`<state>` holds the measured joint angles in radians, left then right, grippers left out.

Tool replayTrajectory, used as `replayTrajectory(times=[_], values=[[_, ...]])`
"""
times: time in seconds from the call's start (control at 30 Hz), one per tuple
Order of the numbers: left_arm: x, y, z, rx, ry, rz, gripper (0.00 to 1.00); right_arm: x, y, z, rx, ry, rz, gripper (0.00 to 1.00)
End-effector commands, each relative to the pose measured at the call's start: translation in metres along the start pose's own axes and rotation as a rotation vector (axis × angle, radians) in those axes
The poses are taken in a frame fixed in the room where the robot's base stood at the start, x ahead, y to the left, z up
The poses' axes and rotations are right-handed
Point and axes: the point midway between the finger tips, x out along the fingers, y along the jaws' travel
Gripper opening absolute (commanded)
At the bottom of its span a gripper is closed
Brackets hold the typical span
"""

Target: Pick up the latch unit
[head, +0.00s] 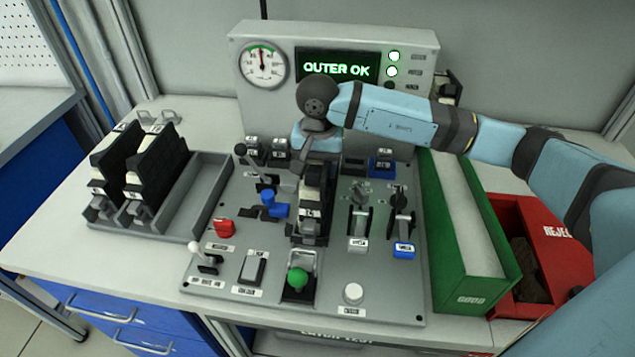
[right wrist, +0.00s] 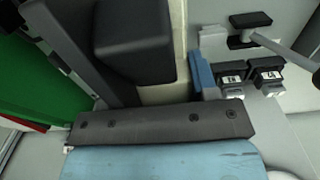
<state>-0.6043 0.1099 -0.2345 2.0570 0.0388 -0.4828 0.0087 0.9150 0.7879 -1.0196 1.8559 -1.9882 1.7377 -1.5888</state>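A black latch unit (head: 312,205) with a white label stands upright in the middle of the grey test panel (head: 225,275). Several similar black units (head: 155,170) stand in the grey rack (head: 205,190) at the left. My right gripper (head: 316,160) points down at the top of the middle unit. Its fingers are mostly hidden by the wrist in the head view. In the right wrist view a large dark block (right wrist: 120,40) fills the upper middle close to the camera, and I cannot tell whether the fingers are closed on it. My left gripper is not in view.
A gauge (head: 262,63) and a display (head: 337,67) reading "OUTER OK" stand behind. Levers, a green knob (head: 297,278) and a white button (head: 352,292) surround the unit. A green GOOD bin (head: 490,275) and a red REJECT bin (head: 560,235) are at the right.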

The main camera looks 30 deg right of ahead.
Motion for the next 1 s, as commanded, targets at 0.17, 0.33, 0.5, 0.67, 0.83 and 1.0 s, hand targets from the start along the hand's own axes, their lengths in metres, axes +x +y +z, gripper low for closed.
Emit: replayTrajectory(times=[0.17, 0.33, 0.5, 0.67, 0.83, 1.0], values=[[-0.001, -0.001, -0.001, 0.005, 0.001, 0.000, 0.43, -0.001, 0.000, 0.000, 0.000, 0.001, -0.001, 0.02], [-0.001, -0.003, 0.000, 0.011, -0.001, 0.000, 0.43, -0.002, 0.000, 0.000, 0.000, 0.001, -0.002, 0.02], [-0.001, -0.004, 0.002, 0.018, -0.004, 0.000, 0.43, -0.013, -0.001, -0.001, 0.000, 0.002, -0.003, 0.02], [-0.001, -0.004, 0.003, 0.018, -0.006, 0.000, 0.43, -0.040, -0.001, -0.001, 0.000, 0.003, -0.005, 0.02], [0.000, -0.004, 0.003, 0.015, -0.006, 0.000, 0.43, -0.082, -0.001, -0.001, -0.001, 0.005, -0.005, 0.02], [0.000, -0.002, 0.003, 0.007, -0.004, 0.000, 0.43, -0.131, -0.001, -0.001, -0.001, 0.005, -0.006, 0.02]])
